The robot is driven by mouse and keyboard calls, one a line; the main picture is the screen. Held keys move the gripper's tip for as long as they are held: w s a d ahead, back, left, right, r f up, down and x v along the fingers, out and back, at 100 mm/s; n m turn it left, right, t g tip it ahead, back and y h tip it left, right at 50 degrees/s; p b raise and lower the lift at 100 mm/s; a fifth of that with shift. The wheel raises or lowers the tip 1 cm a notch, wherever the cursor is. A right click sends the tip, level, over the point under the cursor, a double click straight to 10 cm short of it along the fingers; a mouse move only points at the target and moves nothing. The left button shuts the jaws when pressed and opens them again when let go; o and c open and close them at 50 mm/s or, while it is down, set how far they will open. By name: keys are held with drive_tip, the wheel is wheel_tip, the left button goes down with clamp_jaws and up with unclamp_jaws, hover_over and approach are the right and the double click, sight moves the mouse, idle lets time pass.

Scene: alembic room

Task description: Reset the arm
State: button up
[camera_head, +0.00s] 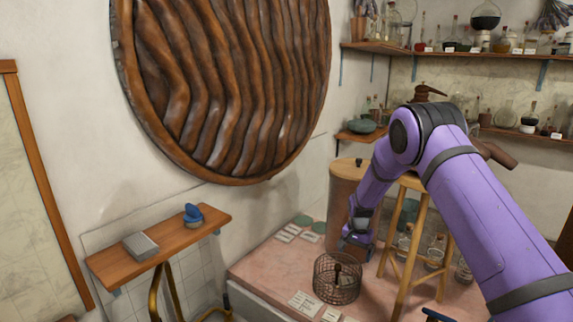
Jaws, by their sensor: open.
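My purple arm reaches in from the lower right, bends at a high elbow and hangs its forearm down. My gripper (357,242) is at the lower end of the forearm, pointing down above the pink stone platform. It is open, and I see nothing between its fingers. It is small and partly dark in this view. A wire basket (337,279) with a dark object inside stands on the platform below and slightly left of my gripper.
A wooden stool (418,235) stands right of my gripper, with glass bottles (436,250) around its legs. A wooden barrel-like cylinder (346,190) is behind. A wall shelf (165,243) holds a grey box (140,246) and a blue object (193,214). Bottle-filled shelves (530,52) line the back right.

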drive_tip(key=s+d+r+n+t, duration=0.1)
drive_tip(key=s+r, duration=0.5)
drive_tip(key=r, duration=0.5)
drive_tip(key=s+d+r+n+t, duration=0.15)
drive_tip(key=s+r, duration=0.35)
drive_tip(key=r, duration=0.6)
drive_tip(key=s+d+r+n, duration=0.15)
drive_tip(key=s+r, duration=0.45)
drive_tip(key=r, duration=0.6)
drive_tip(key=s+d+r+n+t, duration=0.1)
drive_tip(key=s+r, duration=0.3)
drive_tip(key=s, duration=0.4)
drive_tip(key=s+d+r+t, duration=0.1)
drive_tip(key=s+r, duration=0.3)
drive_tip(key=s, duration=0.4)
drive_tip(key=s+n, duration=0.1)
drive_tip(key=s, duration=1.4)
drive_tip(key=shift+s+d+f+n+t, duration=0.25)
drive_tip(key=shift+s+d+n+t, duration=0.05)
drive_tip(key=shift+d+n+t, duration=0.1)
